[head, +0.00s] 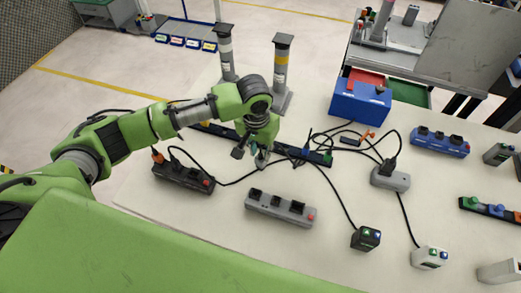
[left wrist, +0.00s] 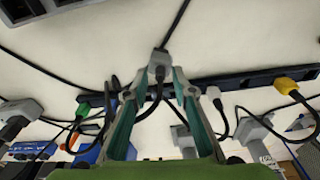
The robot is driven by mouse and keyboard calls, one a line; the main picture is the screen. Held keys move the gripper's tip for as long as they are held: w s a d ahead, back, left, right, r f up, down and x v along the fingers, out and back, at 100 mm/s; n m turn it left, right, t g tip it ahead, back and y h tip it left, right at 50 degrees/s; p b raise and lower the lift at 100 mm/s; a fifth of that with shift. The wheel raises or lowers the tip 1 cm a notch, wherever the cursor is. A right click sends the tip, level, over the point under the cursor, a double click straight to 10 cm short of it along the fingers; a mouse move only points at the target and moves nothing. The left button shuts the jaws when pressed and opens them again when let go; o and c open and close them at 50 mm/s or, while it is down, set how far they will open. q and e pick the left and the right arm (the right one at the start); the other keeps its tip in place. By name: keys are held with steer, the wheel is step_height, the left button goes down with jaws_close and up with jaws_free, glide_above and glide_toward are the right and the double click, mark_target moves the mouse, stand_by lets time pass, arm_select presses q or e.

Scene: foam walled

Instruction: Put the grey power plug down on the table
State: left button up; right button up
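The grey power plug (left wrist: 160,64) sits between the tips of my left gripper (left wrist: 160,78) in the left wrist view, with dark cable running from it. The teal fingers close in on both its sides and look shut on it. In the head view my left gripper (head: 254,153) points down over the middle of the white table (head: 215,245), near the long dark power strip (head: 318,157). The plug is small and partly hidden there, and I cannot tell whether it touches the table. My right gripper is not in view.
A black power strip (head: 183,178) lies left of the gripper, a grey strip (head: 281,207) in front. A grey socket block (head: 390,179), blue strip (head: 440,142) and blue box (head: 360,102) are to the right. Cables cross the table's middle. Two posts (head: 281,75) stand behind.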

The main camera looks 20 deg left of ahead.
arm_select(q)
steer(key=shift+r, duration=0.1)
step_height(320, 180, up, 12)
steer(key=s+b, duration=0.1)
steer(key=shift+s, duration=0.25)
steer(key=shift+a, duration=0.1)
stand_by(0.4)
